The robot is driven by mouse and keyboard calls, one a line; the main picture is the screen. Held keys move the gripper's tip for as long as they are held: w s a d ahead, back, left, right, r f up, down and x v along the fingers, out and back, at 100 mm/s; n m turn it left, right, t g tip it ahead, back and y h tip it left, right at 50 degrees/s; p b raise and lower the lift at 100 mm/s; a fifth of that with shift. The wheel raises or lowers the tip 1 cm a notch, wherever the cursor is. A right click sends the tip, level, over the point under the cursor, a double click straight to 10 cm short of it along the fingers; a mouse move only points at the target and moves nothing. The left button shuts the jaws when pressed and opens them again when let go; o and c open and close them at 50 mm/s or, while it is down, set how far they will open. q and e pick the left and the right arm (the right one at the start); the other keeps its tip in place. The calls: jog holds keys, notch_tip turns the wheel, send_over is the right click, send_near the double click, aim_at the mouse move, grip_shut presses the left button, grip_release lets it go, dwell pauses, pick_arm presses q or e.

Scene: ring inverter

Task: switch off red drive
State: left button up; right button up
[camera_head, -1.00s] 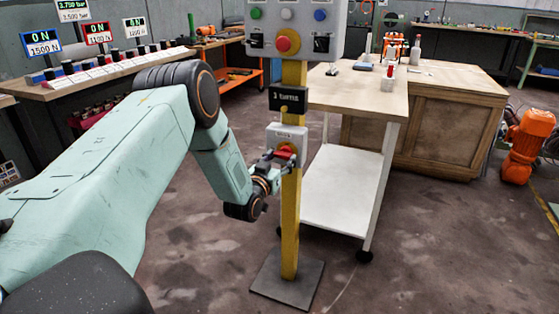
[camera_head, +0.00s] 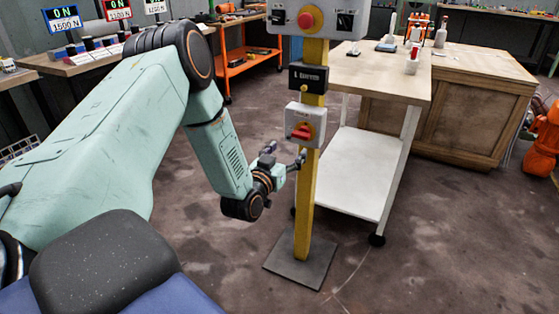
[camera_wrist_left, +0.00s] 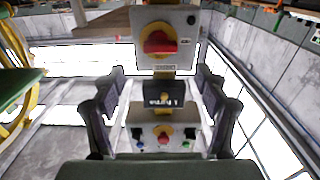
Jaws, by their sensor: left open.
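A yellow post (camera_head: 306,205) carries a small grey switch box (camera_head: 291,117) with a red rotary handle (camera_head: 302,131) on a yellow disc. The handle also shows in the left wrist view (camera_wrist_left: 160,43), at the top middle, with nothing gripping it. My left gripper (camera_head: 285,157) is open just below and left of the box in the head view. In the left wrist view its fingers (camera_wrist_left: 160,82) stand wide apart, with the handle beyond them. A red-framed sign (camera_head: 117,10) reads ON at the far left. My right gripper is not in view.
A black display (camera_head: 308,77) and a larger control box (camera_head: 340,18) with a red button are higher on the post. A white-shelved cart (camera_head: 345,175) stands close at right. Blue-framed (camera_head: 62,18) and white-framed (camera_head: 155,6) signs flank the red one.

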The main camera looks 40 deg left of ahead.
pick_arm(q)
jog(key=shift+v, duration=2.25)
jog(key=s+d+f+g+h+p, duration=0.1)
jog(key=s+d+f+g+h, duration=0.3)
jog(key=s+d+f+g, duration=0.8)
jog(key=s+d+f+m+g+p, duration=0.1)
jog(key=s+d+f+g+p, duration=0.1)
jog(key=s, duration=0.9)
jog(key=s+d+f+m+g+p, duration=0.1)
jog(key=s+d, duration=0.4)
jog(key=s, duration=0.7)
jog(key=f+g+p, duration=0.1)
jog(key=g, duration=0.1)
jog(key=shift+s+d+f+g, duration=0.2)
jog(key=shift+d+g, duration=0.05)
jog(key=shift+g, duration=0.05)
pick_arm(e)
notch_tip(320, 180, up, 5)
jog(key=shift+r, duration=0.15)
pick_arm(q)
jog(key=shift+c, duration=0.4)
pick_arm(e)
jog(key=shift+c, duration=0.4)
